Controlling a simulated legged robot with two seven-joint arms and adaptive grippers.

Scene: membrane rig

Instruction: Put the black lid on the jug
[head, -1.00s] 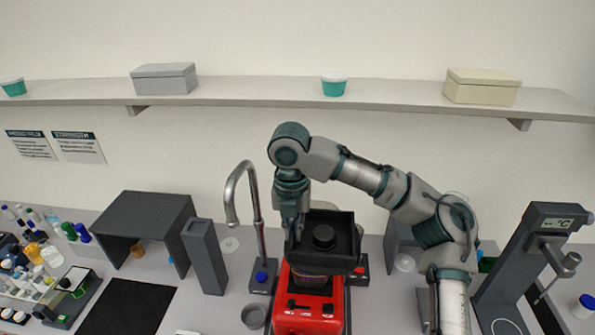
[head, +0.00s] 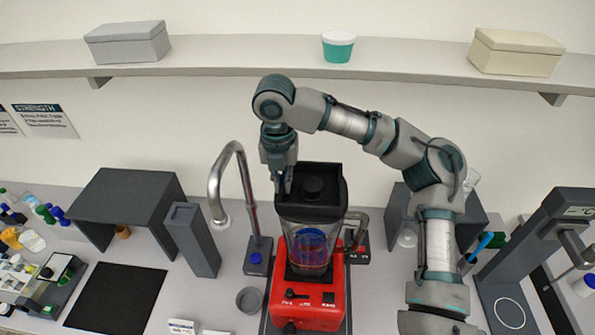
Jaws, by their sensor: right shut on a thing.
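The black lid (head: 325,172), with a round raised cap, lies over the top of the jug (head: 318,225). It looks nearly level and lined up with the jug's mouth; I cannot tell if it sits fully down on the rim. The jug is clear with a grey handle on its right, shows blue and red inside, and stands upright on a red blender base (head: 308,298). My right gripper (head: 284,190) points down and is shut on the lid's left edge. Its fingertips are partly hidden. My left gripper is out of view.
A tap (head: 247,190) stands just left of the jug, close to my right gripper. A grey cup (head: 250,300) sits left of the red base. A tall dark box (head: 193,240) and a dark mat (head: 115,298) are farther left. A shelf (head: 240,61) runs above.

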